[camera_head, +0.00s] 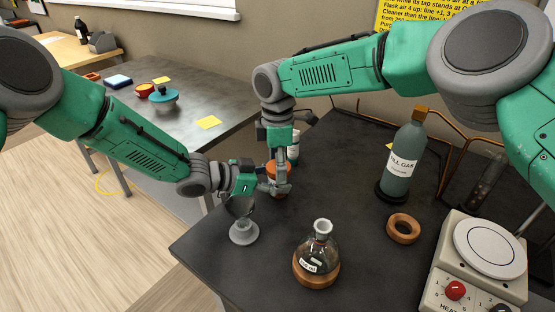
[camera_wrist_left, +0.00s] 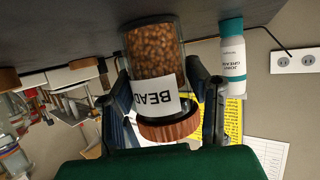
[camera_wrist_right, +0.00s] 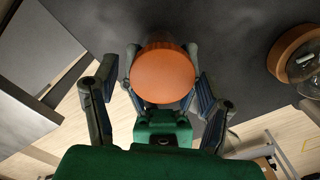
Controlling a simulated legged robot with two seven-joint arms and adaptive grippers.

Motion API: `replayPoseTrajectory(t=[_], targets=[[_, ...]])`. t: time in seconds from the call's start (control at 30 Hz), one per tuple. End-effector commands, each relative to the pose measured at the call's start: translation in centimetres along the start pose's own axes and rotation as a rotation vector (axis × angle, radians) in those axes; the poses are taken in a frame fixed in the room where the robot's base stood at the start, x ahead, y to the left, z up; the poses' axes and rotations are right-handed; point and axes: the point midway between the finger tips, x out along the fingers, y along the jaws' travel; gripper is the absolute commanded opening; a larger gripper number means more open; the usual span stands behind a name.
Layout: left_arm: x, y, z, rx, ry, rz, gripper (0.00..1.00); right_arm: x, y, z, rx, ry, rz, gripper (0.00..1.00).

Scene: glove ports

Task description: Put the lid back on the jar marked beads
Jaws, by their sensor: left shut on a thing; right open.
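The beads jar (camera_wrist_left: 155,50) is clear, full of brown beads, with a white label reading "BEAD". It stands on the dark bench and shows small in the head view (camera_head: 274,169), partly hidden by both grippers. My left gripper (camera_wrist_left: 158,75) is shut on the jar's sides. The round orange-brown wooden lid (camera_wrist_right: 163,75) sits on the jar's mouth; in the left wrist view (camera_wrist_left: 168,129) it shows against the jar's end. I cannot tell whether it is fully seated. My right gripper (camera_wrist_right: 162,55) points down over the lid, open, with fingers either side of it.
A joint grease bottle (camera_wrist_left: 232,60) stands close behind the jar. A grey funnel-like stand (camera_head: 243,232), a flask (camera_head: 318,248) on a cork ring, a fill gas bottle (camera_head: 402,165), an empty ring (camera_head: 403,229) and a hotplate (camera_head: 485,255) stand around. The bench's middle is clear.

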Motion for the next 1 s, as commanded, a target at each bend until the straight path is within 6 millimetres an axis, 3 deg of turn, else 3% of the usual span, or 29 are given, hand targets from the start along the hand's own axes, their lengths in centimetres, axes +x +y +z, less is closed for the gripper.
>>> replayPoseTrajectory(t=[0.13,0.27,0.3,0.47,0.57,0.83,1.0], targets=[[0.0,0.01,0.06,-0.001,-0.001,0.0,0.0,-0.03,0.01,0.01,0.0,0.0,0.0,0.67],[0.0,0.02,0.06,-0.001,-0.001,0.0,0.0,-0.05,0.02,0.01,0.0,0.0,0.0,0.21],[0.0,0.04,0.06,-0.001,-0.001,0.001,0.0,-0.06,0.03,0.02,0.0,0.0,0.001,0.15],[0.02,0.08,0.05,0.0,-0.001,0.002,0.0,-0.09,0.06,0.02,0.03,-0.001,0.002,0.15],[0.03,0.11,0.05,0.0,-0.001,0.002,0.0,-0.13,0.07,0.03,0.168,-0.005,0.004,0.15],[0.05,0.17,0.05,0.0,-0.001,0.003,0.0,-0.12,0.11,-0.02,0.774,-0.001,0.006,0.15],[0.07,0.21,0.04,0.0,-0.001,0.004,0.0,-0.06,0.1,-0.08,0.835,0.003,0.002,0.15]])
